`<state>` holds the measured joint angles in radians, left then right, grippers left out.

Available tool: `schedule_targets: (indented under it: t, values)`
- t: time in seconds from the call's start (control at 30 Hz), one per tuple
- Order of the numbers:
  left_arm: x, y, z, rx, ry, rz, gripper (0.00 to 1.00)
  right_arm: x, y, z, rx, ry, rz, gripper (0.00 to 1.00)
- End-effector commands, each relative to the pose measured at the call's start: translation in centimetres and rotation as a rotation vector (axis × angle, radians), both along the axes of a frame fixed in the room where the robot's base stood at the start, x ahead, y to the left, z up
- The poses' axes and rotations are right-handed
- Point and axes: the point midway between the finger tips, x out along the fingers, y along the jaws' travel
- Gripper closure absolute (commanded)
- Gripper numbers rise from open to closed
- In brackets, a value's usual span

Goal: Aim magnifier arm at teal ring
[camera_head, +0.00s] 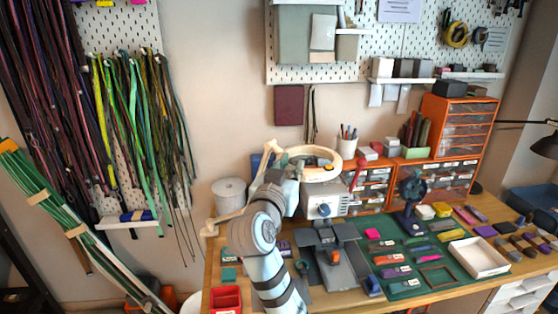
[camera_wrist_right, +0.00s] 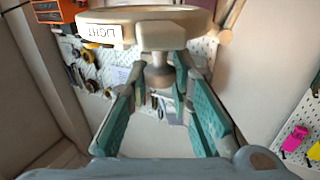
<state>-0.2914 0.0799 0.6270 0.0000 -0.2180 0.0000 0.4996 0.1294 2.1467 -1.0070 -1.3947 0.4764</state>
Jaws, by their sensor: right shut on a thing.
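The magnifier (camera_head: 320,178) is a cream ring-shaped head on a jointed cream arm, above the back of the workbench. In the right wrist view, its thick rim (camera_wrist_right: 100,28), labelled "LIGHT", spans the top of the picture. My right gripper (camera_wrist_right: 158,78), with teal finger pads, is shut on the knob-like handle (camera_wrist_right: 160,60) under that rim. In the head view, my right arm rises from the bottom and hides part of the magnifier's arm. A small teal loop (camera_head: 303,267) lies on the bench; I cannot tell if it is the teal ring. My left gripper is not in view.
The workbench carries a dark stand (camera_head: 338,262), a green mat (camera_head: 400,284) with several small blocks, a white tray (camera_head: 478,258) and a red bin (camera_head: 226,299). Orange drawers (camera_head: 456,125) stand behind. Hanging cords (camera_head: 135,110) fill the left wall.

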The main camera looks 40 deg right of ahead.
Motion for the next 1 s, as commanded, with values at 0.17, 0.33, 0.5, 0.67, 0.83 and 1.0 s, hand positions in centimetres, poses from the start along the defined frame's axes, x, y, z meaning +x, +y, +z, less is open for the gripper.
schedule_targets:
  t: [0.17,0.33,0.5,0.67,0.83,1.0]
  values:
    - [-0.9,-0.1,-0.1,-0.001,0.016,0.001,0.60,-0.7,0.0,0.0,0.000,0.002,-0.027,1.00]
    - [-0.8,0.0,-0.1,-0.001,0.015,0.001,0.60,-0.5,0.1,0.0,0.000,0.002,-0.023,1.00]
    - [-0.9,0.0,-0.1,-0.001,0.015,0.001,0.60,-0.5,0.1,0.0,0.000,0.002,-0.023,0.61]
    - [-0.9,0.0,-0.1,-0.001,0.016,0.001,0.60,-0.5,0.0,0.0,0.000,0.002,-0.024,0.61]
    - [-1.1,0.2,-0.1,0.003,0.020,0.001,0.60,-0.5,0.0,0.6,0.000,-0.001,-0.025,0.61]
    - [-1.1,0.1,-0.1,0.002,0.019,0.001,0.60,-0.4,0.0,4.3,0.001,-0.005,-0.024,0.61]
